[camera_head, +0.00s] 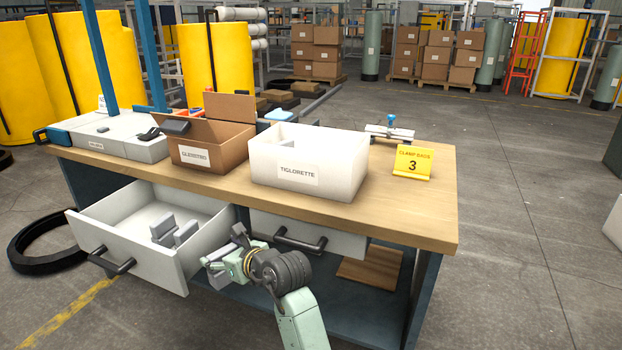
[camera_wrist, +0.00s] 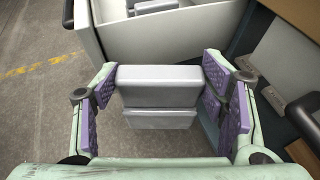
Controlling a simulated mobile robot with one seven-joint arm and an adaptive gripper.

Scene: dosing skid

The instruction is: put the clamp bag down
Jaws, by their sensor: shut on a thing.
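My gripper (camera_head: 226,266) is in front of the workbench, just right of the open drawer's front. In the wrist view, its purple-padded fingers (camera_wrist: 160,95) are shut on a grey block-like clamp bag (camera_wrist: 158,88), with a pad at each side of it. The bag is held in the air, beside the drawer. In the head view it is small and partly hidden by my gripper. A yellow sign (camera_head: 412,163) reading "CLAMP BAGS 3" stands at the right of the bench top.
The open white drawer (camera_head: 121,235) holds several grey blocks (camera_head: 163,230). The wooden bench top (camera_head: 400,215) carries a white "TIGLORETTE" bin (camera_head: 330,170), an open cardboard box (camera_head: 205,155), a grey device (camera_head: 110,138) and a small clamp fixture (camera_head: 390,132). Bare wood surrounds the sign.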

